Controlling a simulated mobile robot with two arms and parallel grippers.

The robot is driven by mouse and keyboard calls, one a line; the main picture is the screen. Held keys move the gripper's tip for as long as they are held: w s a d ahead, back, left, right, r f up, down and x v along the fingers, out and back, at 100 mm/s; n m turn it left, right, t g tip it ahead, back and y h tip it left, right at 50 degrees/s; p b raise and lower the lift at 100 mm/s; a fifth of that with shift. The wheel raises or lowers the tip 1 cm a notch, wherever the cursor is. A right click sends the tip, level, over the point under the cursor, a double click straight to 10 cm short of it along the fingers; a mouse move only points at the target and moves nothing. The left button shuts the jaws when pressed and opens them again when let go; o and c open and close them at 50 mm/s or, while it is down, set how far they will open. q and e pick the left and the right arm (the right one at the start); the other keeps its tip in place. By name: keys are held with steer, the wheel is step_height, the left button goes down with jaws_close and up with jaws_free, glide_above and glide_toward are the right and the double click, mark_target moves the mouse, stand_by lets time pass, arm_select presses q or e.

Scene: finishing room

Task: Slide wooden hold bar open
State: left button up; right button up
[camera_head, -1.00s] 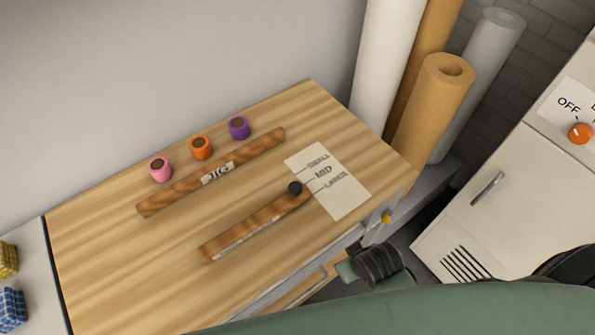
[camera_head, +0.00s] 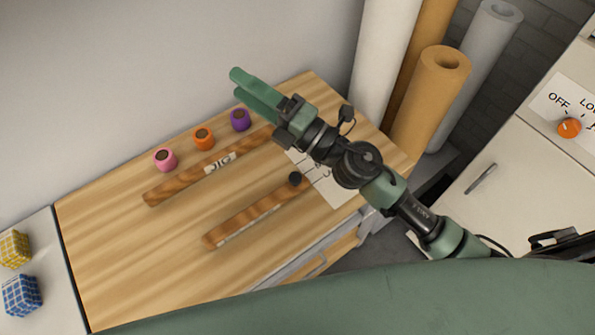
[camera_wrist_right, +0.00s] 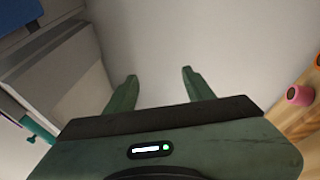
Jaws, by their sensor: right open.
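The wooden hold bar (camera_head: 245,220) lies on the front part of the wooden worktop (camera_head: 120,250). A black knob (camera_head: 295,178) stands at its right end, beside a white label card (camera_head: 338,193) that my right arm partly covers. A second wooden bar (camera_head: 180,184), marked "JIG", lies behind it, its right end partly hidden by my arm. My right gripper (camera_head: 240,82) is open and empty, above the back of the worktop and apart from both bars. In the right wrist view its two fingers (camera_wrist_right: 159,74) are spread with nothing between them. My left gripper is not in view.
Pink (camera_head: 165,160), orange (camera_head: 203,139) and purple (camera_head: 240,119) cylinders stand behind the rear bar. Tall rolls (camera_head: 430,100) stand at the worktop's back right. A white cabinet (camera_head: 500,200) is at the right. Yellow (camera_head: 14,248) and blue (camera_head: 21,296) checked blocks sit at the left.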

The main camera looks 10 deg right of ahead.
steer(key=s+a+f+n+g+y, duration=0.2)
steer(key=s+a+n+g, duration=0.15)
steer(key=n+g, duration=0.35)
steer(key=n+g+h+p, duration=0.1)
steer(key=n+g+h, duration=0.5)
steer(key=n+h, duration=0.65)
glide_toward(295, 176)
steer(key=f, duration=0.1)
steer(key=shift+h, duration=0.25)
steer(key=x, duration=0.2)
steer(key=p+x, duration=0.1)
steer(key=x, duration=0.2)
steer(key=p+x, duration=0.1)
steer(key=x, duration=0.1)
steer(key=shift+a+f, duration=0.15)
steer(key=shift+a, duration=0.3)
jaws_close()
steer(key=shift+w, duration=0.1)
